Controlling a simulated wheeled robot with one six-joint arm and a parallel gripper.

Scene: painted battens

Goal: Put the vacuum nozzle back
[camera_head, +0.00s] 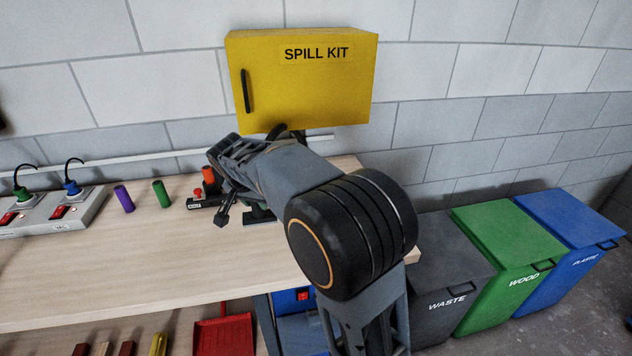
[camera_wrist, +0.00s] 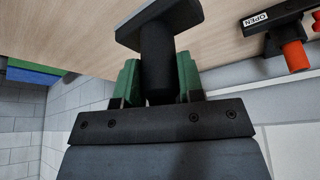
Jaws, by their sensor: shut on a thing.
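The vacuum nozzle (camera_wrist: 157,52) is black, with a round tube and a wide flat head. In the wrist view my gripper (camera_wrist: 158,80) has its green fingers closed on both sides of the tube. The flat head sticks out beyond the fingertips, over the light wooden bench top. In the head view my own arm hides most of the gripper and nozzle, above the bench's back right part. I cannot tell whether the head touches the bench. I cannot make out a holder for the nozzle.
A black device (camera_wrist: 289,37) labelled OPEN, with an orange cylinder, stands beside the nozzle. Purple (camera_head: 124,199) and green (camera_head: 161,193) cylinders and a socket strip (camera_head: 90,212) are further left. The yellow spill kit box (camera_head: 300,85) hangs behind. Lidded bins (camera_head: 510,262) stand right. The front bench top is clear.

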